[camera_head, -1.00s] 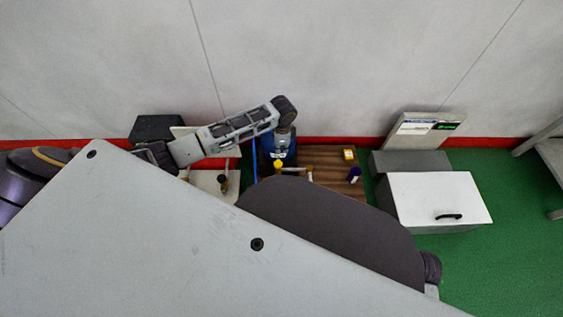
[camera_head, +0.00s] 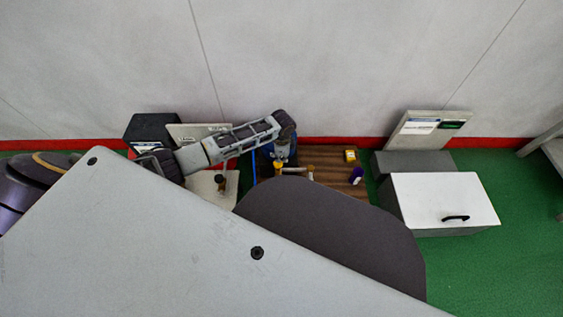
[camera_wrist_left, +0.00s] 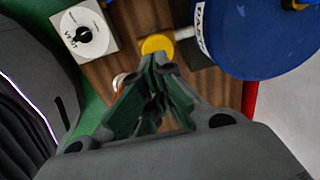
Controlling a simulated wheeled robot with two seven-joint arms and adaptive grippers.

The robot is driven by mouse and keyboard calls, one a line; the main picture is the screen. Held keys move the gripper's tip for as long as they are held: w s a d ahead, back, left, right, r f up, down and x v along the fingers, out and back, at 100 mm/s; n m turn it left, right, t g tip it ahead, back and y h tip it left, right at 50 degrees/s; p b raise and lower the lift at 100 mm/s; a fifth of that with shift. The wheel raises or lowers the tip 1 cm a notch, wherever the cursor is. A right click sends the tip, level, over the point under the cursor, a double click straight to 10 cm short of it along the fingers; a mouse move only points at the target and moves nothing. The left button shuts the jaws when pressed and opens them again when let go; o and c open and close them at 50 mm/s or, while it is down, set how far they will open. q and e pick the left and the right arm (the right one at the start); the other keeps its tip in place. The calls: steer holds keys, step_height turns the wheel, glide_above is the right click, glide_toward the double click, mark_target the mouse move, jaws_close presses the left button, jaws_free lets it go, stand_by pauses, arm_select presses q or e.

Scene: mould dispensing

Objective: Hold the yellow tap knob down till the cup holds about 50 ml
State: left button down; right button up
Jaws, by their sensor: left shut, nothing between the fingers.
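The yellow tap knob (camera_head: 279,168) sits on the front of the blue tank (camera_head: 265,158). In the left wrist view the round yellow knob (camera_wrist_left: 157,43) lies just beyond the fingertips, with the blue tank (camera_wrist_left: 255,35) to its right. My left gripper (camera_wrist_left: 160,62) is shut and empty, its tips overlapping the knob's near edge in the picture; I cannot tell if they touch. In the head view my left gripper (camera_head: 282,156) hangs over the tap. I cannot make out the cup or its level; a small pale rim (camera_wrist_left: 120,80) shows partly behind a finger. My right gripper is out of view.
A white box with a black dial (camera_wrist_left: 84,33) stands left of the knob in the wrist view. On the brown wooden board (camera_head: 325,160) stand a yellow item (camera_head: 350,156) and a purple bottle (camera_head: 356,176). A white-lidded box (camera_head: 440,198) stands to the right.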

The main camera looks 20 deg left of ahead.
mark_target(281, 164)
arm_select(q)
steer(key=shift+f+b, duration=0.55)
steer(key=shift+f, duration=0.6)
steer(key=shift+f+p, duration=0.55)
steer(key=shift+f, duration=0.45)
steer(key=shift+s, duration=0.1)
stand_by(1.0)
stand_by(0.6)
